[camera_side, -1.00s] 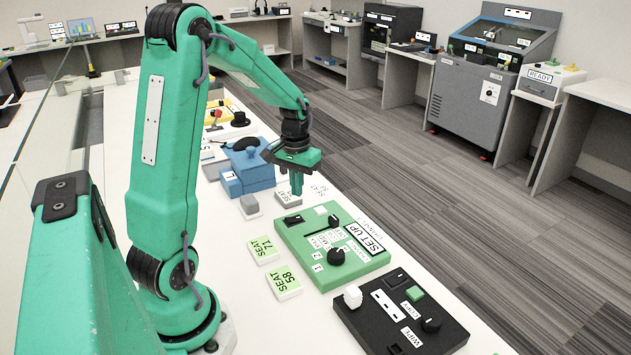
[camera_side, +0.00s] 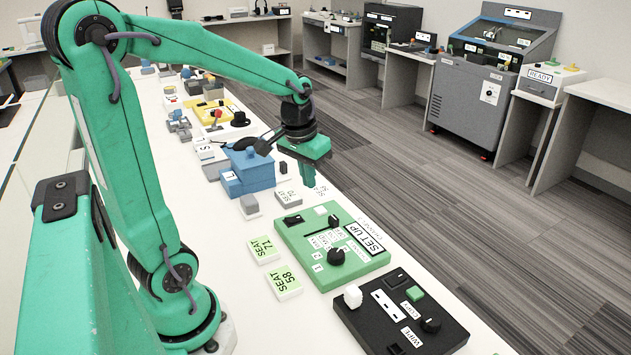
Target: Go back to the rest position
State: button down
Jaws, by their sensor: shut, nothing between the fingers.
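My gripper (camera_side: 308,178) hangs at the end of my green arm, pointing down, with its fingers together and nothing seen between them. It is above the far right part of the white bench, to the right of the blue block device (camera_side: 248,172) and beyond the green SET UP panel (camera_side: 332,245). It looks apart from both. Small labelled grey blocks (camera_side: 288,197) sit just below and left of the fingertips. The height of the fingertips above the bench is hard to tell.
A black panel (camera_side: 400,312) with knobs lies nearest on the bench. Two SEAT tiles, 71 (camera_side: 264,250) and 58 (camera_side: 284,282), lie left of the SET UP panel. A yellow device (camera_side: 215,112) stands farther back. The grey floor is open on the right.

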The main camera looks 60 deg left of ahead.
jog(key=s+d+r+m+t, duration=0.3)
jog(key=s+d+r, duration=0.2)
jog(key=s+d, duration=0.4)
jog(key=shift+s+d+r+m+t+h, duration=0.3)
jog(key=shift+d+m+h, duration=0.1)
jog(key=shift+d, duration=0.85)
